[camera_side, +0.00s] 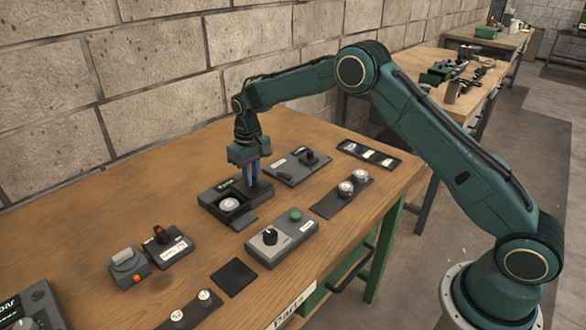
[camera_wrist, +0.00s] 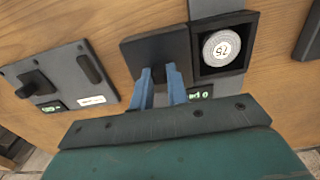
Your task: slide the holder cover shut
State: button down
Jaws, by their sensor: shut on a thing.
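The dark holder (camera_side: 213,196) sits on the wooden bench, with a round silver disc (camera_side: 229,204) lying in its open square pocket. In the wrist view the disc (camera_wrist: 221,47) shows a number on its face, and the pocket is uncovered. The dark square cover (camera_wrist: 139,47) stands beside the pocket, clear of the disc. My gripper (camera_side: 251,183) points down at the cover's end of the holder.
A grey box with a black knob (camera_side: 298,165) stands behind the holder. A box with a green button (camera_side: 282,236) stands in front. A strip with two silver discs (camera_side: 343,196) lies to the right. A switch box (camera_side: 167,246) is at front left. Bare wood separates them.

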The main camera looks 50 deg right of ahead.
jog(key=a, duration=0.9)
jog(key=shift+a, duration=0.1)
jog(key=c, duration=1.4)
grip_release()
jog(key=shift+o, duration=0.2)
jog(key=shift+r, duration=0.45)
notch_tip(320, 180, up, 13)
